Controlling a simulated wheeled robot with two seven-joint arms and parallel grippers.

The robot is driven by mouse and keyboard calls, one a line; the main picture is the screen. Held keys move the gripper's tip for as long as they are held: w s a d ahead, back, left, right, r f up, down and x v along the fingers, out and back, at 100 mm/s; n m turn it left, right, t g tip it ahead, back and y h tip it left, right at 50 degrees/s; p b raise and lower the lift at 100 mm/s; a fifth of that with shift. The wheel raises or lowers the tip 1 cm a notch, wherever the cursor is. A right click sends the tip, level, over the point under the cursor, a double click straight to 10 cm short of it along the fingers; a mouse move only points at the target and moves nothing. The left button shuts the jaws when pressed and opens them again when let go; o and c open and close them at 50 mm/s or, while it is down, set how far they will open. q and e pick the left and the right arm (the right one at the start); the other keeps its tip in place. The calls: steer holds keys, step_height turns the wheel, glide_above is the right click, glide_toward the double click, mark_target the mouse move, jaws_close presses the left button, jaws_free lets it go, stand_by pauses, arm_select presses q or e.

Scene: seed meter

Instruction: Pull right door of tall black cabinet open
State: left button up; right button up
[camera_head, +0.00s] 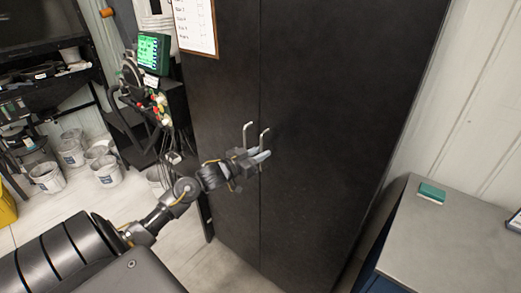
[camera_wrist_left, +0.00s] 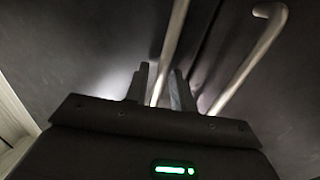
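The tall black cabinet (camera_head: 315,100) fills the middle of the head view. Both of its doors look closed, with a thin seam between them. The left door's bar handle (camera_head: 246,136) and the right door's bar handle (camera_head: 263,140) stand side by side at the seam. My left gripper (camera_head: 259,157) is at their lower ends. In the left wrist view one bar handle (camera_wrist_left: 172,40) runs between its two fingers (camera_wrist_left: 160,88); I cannot tell whether they clamp it. The other handle (camera_wrist_left: 255,52) is outside the fingers. My right gripper is not in view.
A grey-topped counter (camera_head: 455,235) with a green box (camera_head: 432,193) stands right of the cabinet. At the left are a black stand with a green screen (camera_head: 153,53) and several white buckets (camera_head: 72,152). A paper sheet (camera_head: 196,25) hangs on the left door.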

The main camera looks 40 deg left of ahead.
arm_select(q)
steer(key=shift+w, duration=0.3)
jaws_close()
